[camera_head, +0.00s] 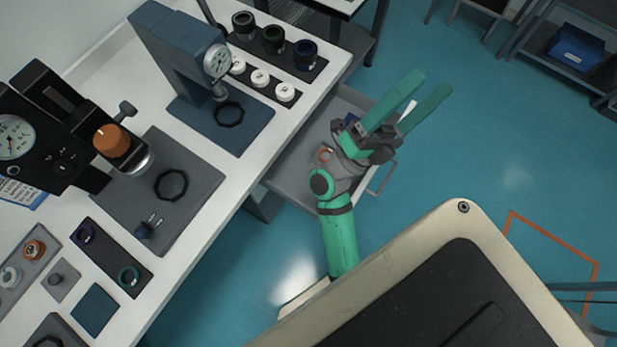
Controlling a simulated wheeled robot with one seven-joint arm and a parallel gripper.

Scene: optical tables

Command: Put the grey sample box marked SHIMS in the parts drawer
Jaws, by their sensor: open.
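The parts drawer (288,177) is a grey drawer pulled out from under the white bench, with its handle on the right. An orange ring-shaped thing and a dark blue thing show inside it, partly covered by my arm. My green gripper (428,91) is open, its two fingers pointing up and right, above and beyond the drawer's outer side. A small white thing (408,108) shows between the fingers; I cannot tell what it is. I cannot make out a grey box marked SHIMS; my arm hides part of the drawer.
The white bench (205,235) holds a blue-grey gauge press (180,60), a black gauge instrument (60,125), and trays with rings, lenses and white knobs. A blue bin (575,47) sits on a shelf at the upper right. The teal floor right of the drawer is clear.

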